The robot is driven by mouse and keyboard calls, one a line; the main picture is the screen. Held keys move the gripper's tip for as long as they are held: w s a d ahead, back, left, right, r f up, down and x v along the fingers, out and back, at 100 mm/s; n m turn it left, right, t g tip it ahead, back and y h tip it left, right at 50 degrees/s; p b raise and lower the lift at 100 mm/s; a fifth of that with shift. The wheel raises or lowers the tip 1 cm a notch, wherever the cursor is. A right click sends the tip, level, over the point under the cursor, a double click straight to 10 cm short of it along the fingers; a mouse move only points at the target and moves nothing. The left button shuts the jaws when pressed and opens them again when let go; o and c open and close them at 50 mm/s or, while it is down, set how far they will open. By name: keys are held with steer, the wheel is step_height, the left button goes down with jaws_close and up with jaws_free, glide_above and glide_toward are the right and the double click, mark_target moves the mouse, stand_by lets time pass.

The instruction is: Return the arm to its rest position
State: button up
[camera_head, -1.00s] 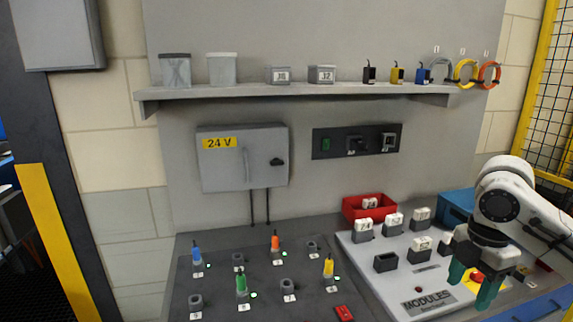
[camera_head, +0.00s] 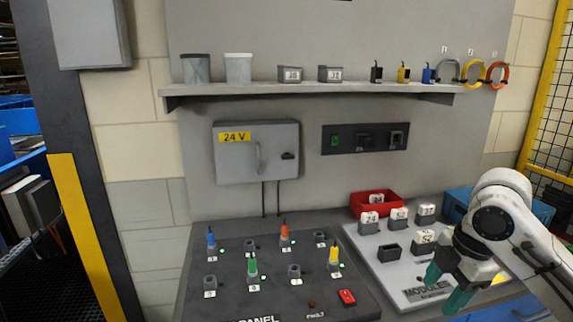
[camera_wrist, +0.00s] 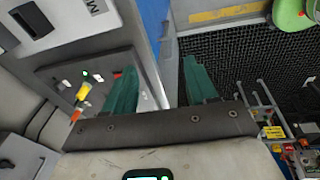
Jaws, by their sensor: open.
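My gripper (camera_head: 445,288) is in the head view at the lower right, over the front edge of the modules board (camera_head: 405,292). Its two green fingers are apart and nothing is between them. My white arm reaches in from the right edge. In the wrist view, my gripper (camera_wrist: 155,85) also shows spread green fingers, with the bench edge and the dark mesh floor beyond them.
The dark panel (camera_head: 228,300) carries blue, green, orange and yellow plugs. Several modules, a red bin (camera_head: 362,204) and a blue bin (camera_head: 457,200) are near my gripper. A shelf (camera_head: 300,88) runs along the wall. A yellow-framed mesh fence (camera_head: 533,95) stands at right.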

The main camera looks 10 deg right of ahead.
steer(key=w+a+f+m+t+y, duration=0.2)
steer(key=a+f+m+y, duration=0.15)
steer(key=a, duration=0.85)
steer(key=s+a+f+m+t, duration=0.1)
steer(key=s+a+f+m, duration=0.45)
steer(key=f, duration=0.45)
steer(key=s+d+f+m+g+h, duration=0.2)
steer(key=s+f+m, duration=0.4)
steer(key=s+f, duration=0.6)
steer(key=s+d+f+m+h, duration=0.1)
steer(key=s+d, duration=0.2)
steer(key=s, duration=0.4)
steer(key=s+d+f+m+g+h, duration=0.1)
steer(key=s+d+m+h, duration=0.1)
steer(key=s+d, duration=0.2)
steer(key=s, duration=0.3)
steer(key=shift+g, duration=0.3)
